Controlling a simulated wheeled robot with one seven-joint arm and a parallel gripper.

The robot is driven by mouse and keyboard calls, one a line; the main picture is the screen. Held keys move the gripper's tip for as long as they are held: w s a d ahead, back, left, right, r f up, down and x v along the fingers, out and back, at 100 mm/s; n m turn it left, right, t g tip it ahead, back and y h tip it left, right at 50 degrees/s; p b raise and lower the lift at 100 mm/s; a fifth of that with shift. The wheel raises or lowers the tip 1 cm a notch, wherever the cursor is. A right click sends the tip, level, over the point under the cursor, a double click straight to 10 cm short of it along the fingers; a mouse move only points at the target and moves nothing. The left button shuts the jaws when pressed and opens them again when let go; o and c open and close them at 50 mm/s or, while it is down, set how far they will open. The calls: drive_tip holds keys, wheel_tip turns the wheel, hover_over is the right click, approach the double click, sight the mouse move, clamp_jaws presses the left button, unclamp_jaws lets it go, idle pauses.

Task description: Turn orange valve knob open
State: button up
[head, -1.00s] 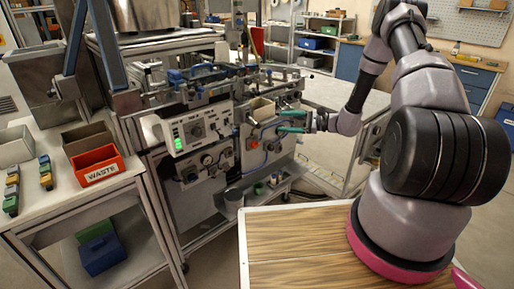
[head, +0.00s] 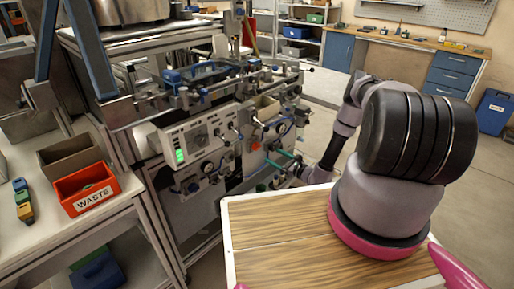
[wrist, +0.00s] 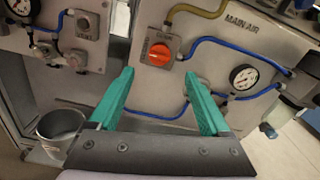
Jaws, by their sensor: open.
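The orange valve knob (wrist: 160,54) sits on a grey square plate on the machine's panel, near the "MAIN AIR" label in the wrist view. It shows small and orange-red in the head view (head: 256,146). My gripper (wrist: 158,82) has two green fingers, spread apart and empty. In the wrist view the fingertips appear below and to either side of the knob, not touching it. In the head view my gripper (head: 284,160) is in front of the panel, low and to the right of the knob.
A blue hose and a pressure gauge (wrist: 243,77) are right of the knob. A yellow hose (wrist: 200,10) runs above it. A metal cup (wrist: 60,130) stands lower left. A red WASTE bin (head: 86,189) is on the left bench. My wooden-topped base is in front of the machine.

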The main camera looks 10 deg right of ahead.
sight(259, 147)
drive_tip(key=x, duration=0.9)
drive_tip(key=shift+w+a, duration=0.15)
drive_tip(key=shift+w, duration=0.05)
drive_tip(key=shift+r, duration=0.1)
clamp_jaws()
